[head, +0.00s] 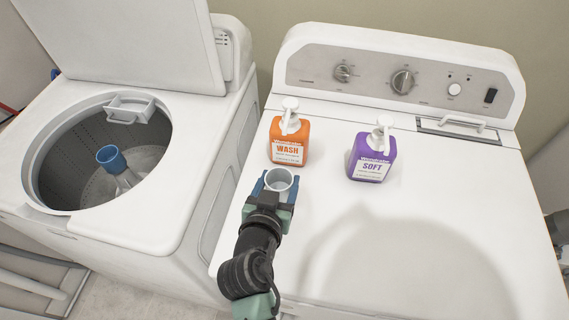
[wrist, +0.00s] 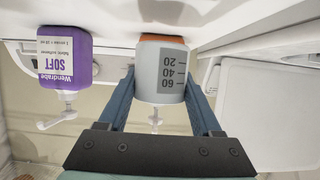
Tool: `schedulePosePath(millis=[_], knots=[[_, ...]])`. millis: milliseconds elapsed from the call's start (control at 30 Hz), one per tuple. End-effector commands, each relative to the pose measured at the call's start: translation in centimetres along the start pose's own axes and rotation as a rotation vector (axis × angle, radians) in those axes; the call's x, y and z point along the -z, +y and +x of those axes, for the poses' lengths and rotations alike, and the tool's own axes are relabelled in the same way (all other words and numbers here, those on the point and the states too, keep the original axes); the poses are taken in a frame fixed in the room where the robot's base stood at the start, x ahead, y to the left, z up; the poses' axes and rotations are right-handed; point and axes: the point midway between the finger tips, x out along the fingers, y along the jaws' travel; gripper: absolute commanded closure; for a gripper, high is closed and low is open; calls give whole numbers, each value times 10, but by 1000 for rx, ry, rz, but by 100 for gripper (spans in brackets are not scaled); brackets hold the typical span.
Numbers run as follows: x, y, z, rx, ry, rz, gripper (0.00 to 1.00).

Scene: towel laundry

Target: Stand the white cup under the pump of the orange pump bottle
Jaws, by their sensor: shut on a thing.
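The white cup (head: 279,181) is upright, with its open top showing in the head view. My gripper (head: 278,184) is shut on it, one blue finger on each side. In the upside-down wrist view the cup (wrist: 161,70) shows grey marks reading 20, 40 and 60. The orange pump bottle (head: 289,145), labelled WASH, stands on the right machine just beyond the cup, with its white pump facing this side. In the wrist view the cup hides most of the bottle (wrist: 163,39). I cannot tell whether the cup touches the machine top.
A purple pump bottle (head: 372,160), labelled SOFT, stands right of the orange one on the closed machine (head: 430,215). The machine top is clear in front and to the right. An open washer (head: 160,215) with its lid raised stands at the left, past a gap.

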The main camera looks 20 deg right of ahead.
Motion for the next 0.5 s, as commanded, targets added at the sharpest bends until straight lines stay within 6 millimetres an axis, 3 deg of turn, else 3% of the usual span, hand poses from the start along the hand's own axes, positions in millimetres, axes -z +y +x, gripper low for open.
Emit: schedulePosePath(millis=[100, 300, 500], knots=[[15, 0, 27, -1, 2, 2, 86], [21, 0, 49, 0, 1, 0, 86], [2, 0, 58, 0, -4, -3, 86]])
